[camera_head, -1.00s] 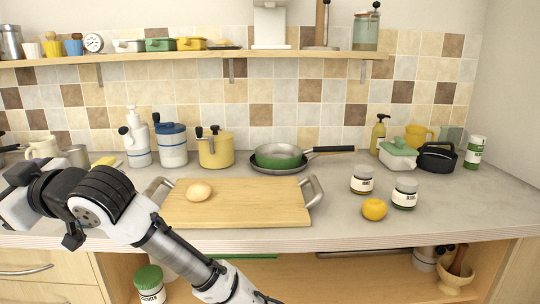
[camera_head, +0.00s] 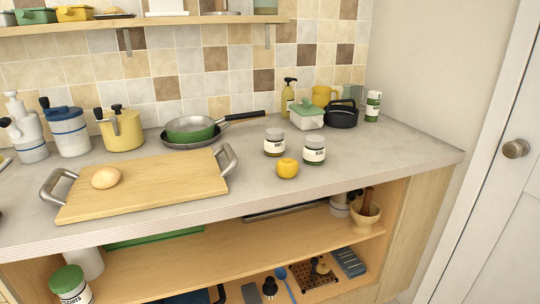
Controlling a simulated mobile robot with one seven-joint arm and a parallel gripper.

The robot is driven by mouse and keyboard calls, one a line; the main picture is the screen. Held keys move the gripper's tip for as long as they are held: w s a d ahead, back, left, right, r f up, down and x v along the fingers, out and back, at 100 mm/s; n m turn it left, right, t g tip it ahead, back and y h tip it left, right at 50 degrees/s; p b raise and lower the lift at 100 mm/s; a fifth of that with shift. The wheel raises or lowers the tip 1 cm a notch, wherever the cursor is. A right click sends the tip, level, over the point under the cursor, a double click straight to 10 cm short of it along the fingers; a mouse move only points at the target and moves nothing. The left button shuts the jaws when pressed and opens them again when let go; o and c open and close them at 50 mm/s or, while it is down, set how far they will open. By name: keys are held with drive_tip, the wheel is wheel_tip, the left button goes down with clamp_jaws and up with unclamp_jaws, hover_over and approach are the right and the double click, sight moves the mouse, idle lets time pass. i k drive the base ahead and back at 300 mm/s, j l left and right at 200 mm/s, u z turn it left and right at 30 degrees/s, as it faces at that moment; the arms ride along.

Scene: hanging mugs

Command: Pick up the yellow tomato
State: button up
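The yellow tomato (camera_head: 287,168) is a small round yellow-orange thing on the grey counter (camera_head: 370,163). My gripper does not show in the head view now.
Two jars (camera_head: 274,142) (camera_head: 314,150) stand close behind the tomato. A wooden board (camera_head: 150,185) with metal handles holds an egg-like thing (camera_head: 106,177). Pans (camera_head: 190,133) stand behind. Bare counter lies right of the tomato. A wooden shelf (camera_head: 240,248) is below.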

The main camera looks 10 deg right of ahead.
sight(286, 168)
drive_tip(key=i+j+z, duration=0.35)
drive_tip(key=i, duration=0.2)
drive_tip(key=i+j+z, duration=0.4)
drive_tip(key=i+j, duration=0.1)
